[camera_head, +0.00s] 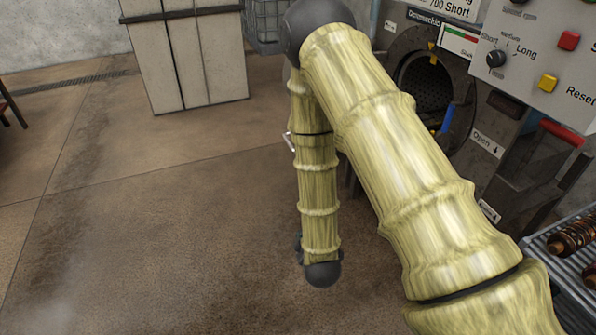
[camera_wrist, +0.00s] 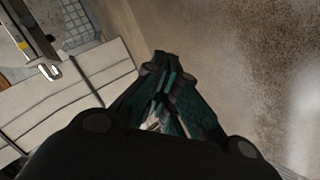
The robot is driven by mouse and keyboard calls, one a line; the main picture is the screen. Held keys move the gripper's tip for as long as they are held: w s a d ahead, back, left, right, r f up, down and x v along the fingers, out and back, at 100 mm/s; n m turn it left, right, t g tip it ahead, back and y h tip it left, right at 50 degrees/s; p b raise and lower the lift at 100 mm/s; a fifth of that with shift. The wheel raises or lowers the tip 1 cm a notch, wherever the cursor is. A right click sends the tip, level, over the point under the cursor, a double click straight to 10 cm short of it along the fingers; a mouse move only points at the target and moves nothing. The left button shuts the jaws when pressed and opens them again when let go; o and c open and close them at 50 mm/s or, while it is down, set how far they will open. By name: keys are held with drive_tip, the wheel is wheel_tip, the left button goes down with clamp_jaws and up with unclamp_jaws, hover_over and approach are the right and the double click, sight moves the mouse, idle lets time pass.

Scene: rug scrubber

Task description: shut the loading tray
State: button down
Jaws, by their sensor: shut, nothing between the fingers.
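The dark machine (camera_head: 470,105) stands at the right in the head view, with a round drum opening. A dark, slanted part with a red bar (camera_head: 563,133) juts from its front near an "Open" label; I cannot tell whether this is the loading tray. A small metal handle (camera_head: 290,141) pokes out left of my arm, which hides what it belongs to. A similar handle (camera_wrist: 48,70) ends a narrow grey part at upper left in the wrist view. My gripper (camera_wrist: 160,62) is shut and empty, apart from that handle. In the head view it is mostly hidden behind my arm.
A control panel (camera_head: 540,50) with a knob and buttons is at upper right. A grey ribbed surface (camera_head: 570,272) with brown rolls lies at lower right. A pale wrapped block (camera_head: 185,55) and a wire cage (camera_head: 266,22) stand behind. The floor at left is clear.

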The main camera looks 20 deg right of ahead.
drive_tip(key=w+r+n+t+h+b, duration=0.2)
drive_tip(key=w+r+n+t+b, duration=0.4)
drive_tip(key=w+r, duration=0.65)
drive_tip(key=w+d+p, duration=0.1)
drive_tip(key=w+d, duration=0.4)
drive_tip(key=w, duration=0.4)
drive_tip(key=shift+w+r+t+p, duration=0.15)
drive_tip(key=shift+t+p, duration=0.25)
drive_tip(key=shift+d, duration=0.1)
